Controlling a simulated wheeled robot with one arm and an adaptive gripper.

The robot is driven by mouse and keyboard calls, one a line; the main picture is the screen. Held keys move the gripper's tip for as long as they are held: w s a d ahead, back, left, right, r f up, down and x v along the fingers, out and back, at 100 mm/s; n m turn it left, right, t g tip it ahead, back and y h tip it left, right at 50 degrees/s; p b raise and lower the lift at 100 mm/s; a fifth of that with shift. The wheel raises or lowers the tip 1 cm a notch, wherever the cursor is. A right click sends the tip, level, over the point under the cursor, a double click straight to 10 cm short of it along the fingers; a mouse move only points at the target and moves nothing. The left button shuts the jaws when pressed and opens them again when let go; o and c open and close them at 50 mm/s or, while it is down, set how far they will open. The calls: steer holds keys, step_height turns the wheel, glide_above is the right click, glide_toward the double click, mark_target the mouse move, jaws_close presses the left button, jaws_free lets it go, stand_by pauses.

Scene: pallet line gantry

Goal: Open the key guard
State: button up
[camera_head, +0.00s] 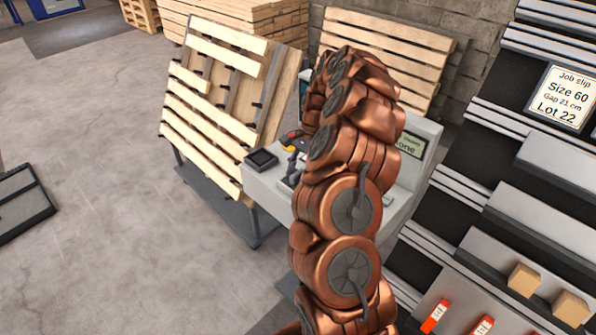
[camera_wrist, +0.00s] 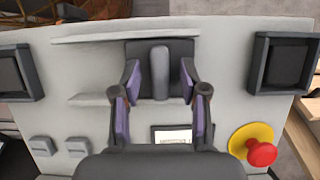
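In the wrist view, a dark sliding-type plate with an upright grey bar (camera_wrist: 160,72) sits between two pale rails on the light grey console top (camera_wrist: 225,95). It looks like the key guard with its handle, though no label shows. My gripper (camera_wrist: 160,76) is open, its purple-padded fingers on either side of the bar. A gap shows between the bar and each finger, so neither appears to touch it. No key is visible.
A red stop button on a yellow base (camera_wrist: 262,152) stands near right. Dark square trays flank the guard at left (camera_wrist: 16,73) and right (camera_wrist: 285,64). Two grey buttons (camera_wrist: 60,146) are at lower left. A slatted pallet (camera_head: 210,105) leans beside the console; open floor (camera_head: 100,130) lies left.

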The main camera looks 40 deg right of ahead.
jaws_close()
